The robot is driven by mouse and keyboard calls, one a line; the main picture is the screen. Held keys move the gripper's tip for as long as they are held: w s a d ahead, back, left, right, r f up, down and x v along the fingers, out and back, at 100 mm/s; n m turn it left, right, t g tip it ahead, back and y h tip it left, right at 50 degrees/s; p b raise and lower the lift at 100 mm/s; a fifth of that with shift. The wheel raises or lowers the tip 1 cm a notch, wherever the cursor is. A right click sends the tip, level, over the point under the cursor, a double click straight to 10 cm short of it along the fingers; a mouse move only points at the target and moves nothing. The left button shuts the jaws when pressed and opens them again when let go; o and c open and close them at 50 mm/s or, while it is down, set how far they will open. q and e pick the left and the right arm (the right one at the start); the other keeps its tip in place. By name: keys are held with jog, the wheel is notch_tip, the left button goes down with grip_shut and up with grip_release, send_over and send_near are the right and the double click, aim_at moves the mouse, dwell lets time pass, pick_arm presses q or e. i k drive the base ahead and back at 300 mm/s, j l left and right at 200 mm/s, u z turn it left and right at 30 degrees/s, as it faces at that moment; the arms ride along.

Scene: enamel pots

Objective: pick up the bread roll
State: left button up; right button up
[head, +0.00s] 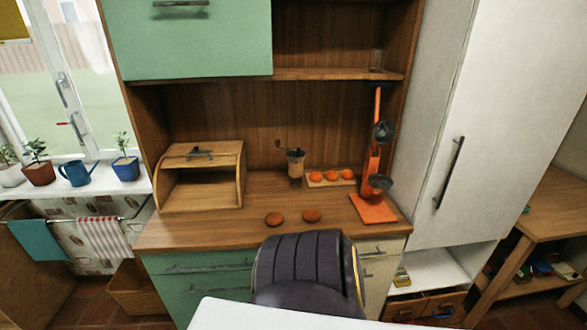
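Neither my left gripper nor my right gripper is in view.
An open wooden bread box (203,176) stands left on the counter. Behind the rolls are a small grinder (296,167) and a tray (318,184) of orange round things. A tall orange device (373,208) stands at right. A shelf (330,75) overhangs the back.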

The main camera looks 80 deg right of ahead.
aim_at(273, 219)
jog(key=z, duration=2.5)
